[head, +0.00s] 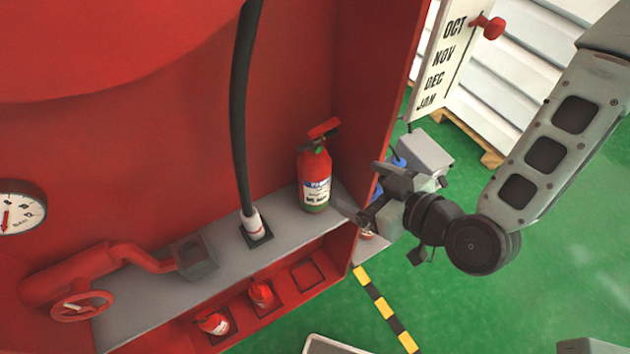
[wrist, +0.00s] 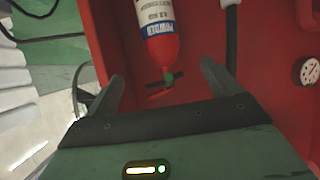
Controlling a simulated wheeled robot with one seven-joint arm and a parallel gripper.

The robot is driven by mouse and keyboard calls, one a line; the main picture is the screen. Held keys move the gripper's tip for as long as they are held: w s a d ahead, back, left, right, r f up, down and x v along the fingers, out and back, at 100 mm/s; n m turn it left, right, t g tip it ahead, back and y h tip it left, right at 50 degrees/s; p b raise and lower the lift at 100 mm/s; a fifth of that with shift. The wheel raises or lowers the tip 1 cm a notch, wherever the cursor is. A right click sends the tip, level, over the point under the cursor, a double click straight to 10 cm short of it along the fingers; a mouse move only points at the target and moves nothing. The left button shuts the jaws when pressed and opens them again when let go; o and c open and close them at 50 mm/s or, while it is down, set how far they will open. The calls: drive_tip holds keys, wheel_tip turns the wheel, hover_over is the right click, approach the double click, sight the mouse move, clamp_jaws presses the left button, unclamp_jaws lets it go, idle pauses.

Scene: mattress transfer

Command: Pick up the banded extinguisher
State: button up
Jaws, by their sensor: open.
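A red extinguisher (head: 314,178) with a white and blue label, a green band at its base and a red handle on top stands upright on the grey shelf (head: 290,225), at its right end in the head view. In the wrist view the extinguisher (wrist: 160,28) appears upside down, its valve lying between the lines of the two fingers. My gripper (head: 362,192) is just right of the extinguisher in the head view, open and empty. In the wrist view my gripper (wrist: 161,72) has its fingers spread wide. Whether a finger touches the extinguisher I cannot tell.
A black hose (head: 243,110) rises from the shelf left of the extinguisher. A grey box fitting (head: 194,258) and a red valve wheel (head: 82,304) are further left. Smaller extinguishers (head: 213,323) sit in the lower tray. A red side wall (head: 385,110) stands behind my gripper.

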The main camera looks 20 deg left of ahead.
sight(327, 170)
drive_tip(key=x, duration=0.7)
drive_tip(key=shift+w+a, duration=0.2)
drive_tip(key=shift+a, duration=0.15)
drive_tip(key=p+x, duration=0.3)
drive_tip(key=x, duration=0.1)
drive_tip(key=shift+w+a+f, duration=0.15)
drive_tip(key=shift+a+f, duration=0.05)
drive_tip(key=shift+a, duration=0.1)
drive_tip(key=shift+w+a+f, duration=0.25)
drive_tip(key=shift+a+f, duration=0.1)
drive_tip(key=shift+a, duration=0.15)
drive_tip(key=c, duration=1.7)
drive_tip(key=shift+r, duration=0.1)
drive_tip(key=shift+c, duration=0.5)
